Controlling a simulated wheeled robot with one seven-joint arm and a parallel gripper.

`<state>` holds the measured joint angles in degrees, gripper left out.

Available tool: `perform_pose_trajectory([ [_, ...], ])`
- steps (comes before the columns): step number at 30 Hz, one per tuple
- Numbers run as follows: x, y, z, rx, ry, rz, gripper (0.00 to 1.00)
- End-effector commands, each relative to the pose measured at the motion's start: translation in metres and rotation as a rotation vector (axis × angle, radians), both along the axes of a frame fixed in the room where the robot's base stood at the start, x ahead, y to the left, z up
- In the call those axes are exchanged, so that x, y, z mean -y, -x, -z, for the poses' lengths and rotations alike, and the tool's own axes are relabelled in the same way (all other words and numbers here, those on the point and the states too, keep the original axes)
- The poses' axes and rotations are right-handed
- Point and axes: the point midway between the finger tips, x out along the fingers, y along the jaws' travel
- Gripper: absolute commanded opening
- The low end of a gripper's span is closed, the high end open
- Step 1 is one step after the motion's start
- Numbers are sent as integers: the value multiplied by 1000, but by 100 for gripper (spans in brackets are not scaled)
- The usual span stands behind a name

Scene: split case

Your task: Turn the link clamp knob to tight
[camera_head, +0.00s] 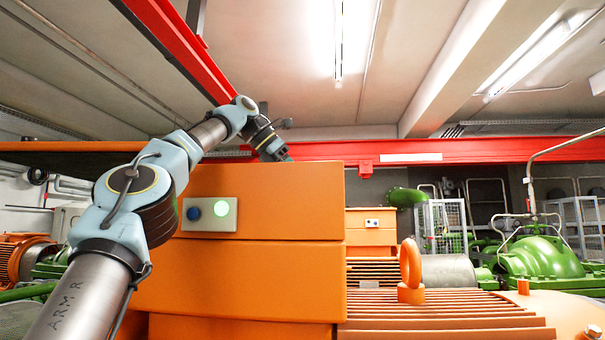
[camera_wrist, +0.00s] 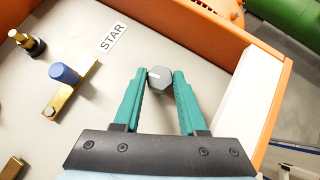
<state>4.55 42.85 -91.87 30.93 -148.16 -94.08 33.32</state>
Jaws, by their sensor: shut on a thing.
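A grey hexagonal knob (camera_wrist: 160,78) with a short white line on its top shows in the wrist view. It appears to be the link clamp knob. My gripper (camera_wrist: 158,82) has its two teal fingers on either side of the knob, shut on it near the fingertips. No tight or loose marking can be read beside it. In the head view my gripper (camera_head: 275,152) reaches down behind the upper edge of the orange case (camera_head: 265,190), and the knob is hidden there.
A dark-and-brass post (camera_wrist: 27,42) stands at upper left. The orange case wall (camera_wrist: 268,95) and a white block (camera_wrist: 245,98) are close on the right.

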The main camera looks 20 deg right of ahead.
Motion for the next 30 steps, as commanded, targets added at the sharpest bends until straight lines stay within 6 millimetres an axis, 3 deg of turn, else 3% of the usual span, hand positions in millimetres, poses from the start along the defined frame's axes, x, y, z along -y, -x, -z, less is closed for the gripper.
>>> perform_pose_trajectory([
  [10, 1, -1, 0, -3, -1, 143, 0],
  [26, 0, -2, 2, -3, -4, 167, 0],
  [27, 0, -2, 2, -3, -4, 167, 42],
  [30, 0, -2, 2, -2, -3, 166, 53],
])
